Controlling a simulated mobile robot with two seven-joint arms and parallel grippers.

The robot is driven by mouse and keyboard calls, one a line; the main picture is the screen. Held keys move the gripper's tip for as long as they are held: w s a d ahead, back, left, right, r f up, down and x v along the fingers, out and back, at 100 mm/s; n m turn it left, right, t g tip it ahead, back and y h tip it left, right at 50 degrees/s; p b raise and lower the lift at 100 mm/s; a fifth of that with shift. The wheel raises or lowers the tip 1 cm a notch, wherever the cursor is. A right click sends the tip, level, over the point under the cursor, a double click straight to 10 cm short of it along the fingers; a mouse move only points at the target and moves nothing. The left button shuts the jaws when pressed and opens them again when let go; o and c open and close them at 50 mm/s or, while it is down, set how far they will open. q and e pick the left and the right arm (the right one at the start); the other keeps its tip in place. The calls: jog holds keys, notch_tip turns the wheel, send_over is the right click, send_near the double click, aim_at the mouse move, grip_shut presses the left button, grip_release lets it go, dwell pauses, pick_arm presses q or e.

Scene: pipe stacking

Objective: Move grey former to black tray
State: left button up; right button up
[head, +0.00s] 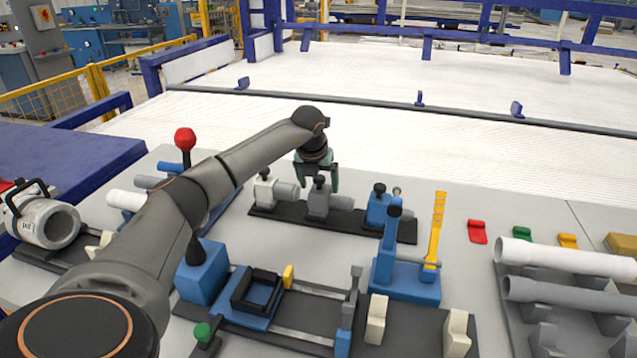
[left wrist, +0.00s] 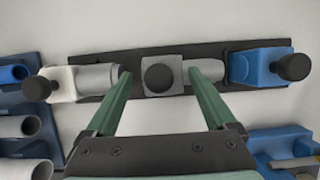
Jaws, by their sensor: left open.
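The grey former (head: 318,204), a grey block with a black knob and a grey cylinder, sits in the middle of a long black tray (head: 352,229). A white former (head: 265,193) is to its left and a blue former (head: 378,210) to its right on that tray. My left gripper (head: 316,180) is open, pointing down just behind and above the grey former. In the left wrist view its fingers (left wrist: 159,74) show either side of the grey former's block (left wrist: 160,90); nothing is visibly gripped. My right gripper is not in view.
A blue stand with a yellow upright (head: 436,230) is in front of the tray. A blue box with a red-ball lever (head: 185,140) is at left. Pipes (head: 565,260) lie on a rack at right. A dark fixture (head: 310,315) fills the front.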

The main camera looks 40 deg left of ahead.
pick_arm(q)
jog(key=v, duration=1.2)
jog(key=shift+r, duration=0.25)
jog(key=shift+s, duration=0.1)
